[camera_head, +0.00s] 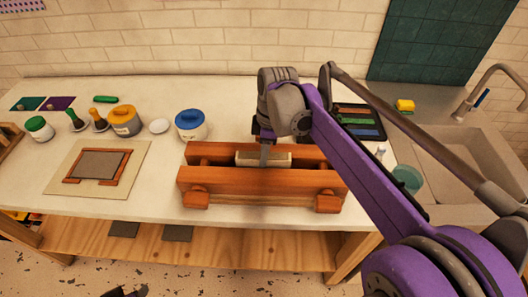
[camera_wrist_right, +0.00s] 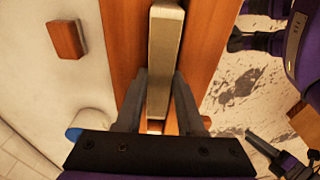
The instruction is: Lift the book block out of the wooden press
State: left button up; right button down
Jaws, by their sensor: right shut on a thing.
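The wooden press (camera_head: 230,186) stands near the front edge of the worktop, its two long reddish beams running left to right. The pale book block (camera_head: 279,160) sits between the beams, its top at about the height of the front beam; its lower part is hidden. In the right wrist view, the fingers (camera_wrist_right: 161,85) lie on both sides of the long pale block (camera_wrist_right: 165,45), between the press beams (camera_wrist_right: 205,30). A dark purple part of mine shows at the bottom edge of the head view; its jaws are not discernible.
A blue-lidded tub (camera_head: 190,125) stands just behind and left of the press. A board with a framed grey sheet (camera_head: 98,164) lies left. A dark tray (camera_head: 358,121) lies behind right, near a teal cup (camera_head: 407,180) and the sink (camera_head: 465,165).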

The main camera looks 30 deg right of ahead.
pick_arm(q)
jog(key=shift+w+r, duration=0.1)
jog(key=shift+r, duration=0.1)
pick_arm(e)
jog(key=shift+s+a+r, duration=0.1)
jog(key=shift+s+r, duration=0.05)
jog(key=shift+r, duration=0.1)
dwell(0.5)
jog(key=shift+r+p, duration=0.4)
jog(key=shift+r, duration=0.05)
pick_arm(q)
jog(key=w+r+t+p, duration=0.1)
jog(key=w+r+p, duration=0.2)
jog(key=r, duration=0.4)
jog(key=shift+w+r+p, duration=0.15)
jog(key=shift+w+p, duration=0.25)
jog(key=shift+p, duration=0.3)
pick_arm(e)
notch_tip(320, 180, up, 10)
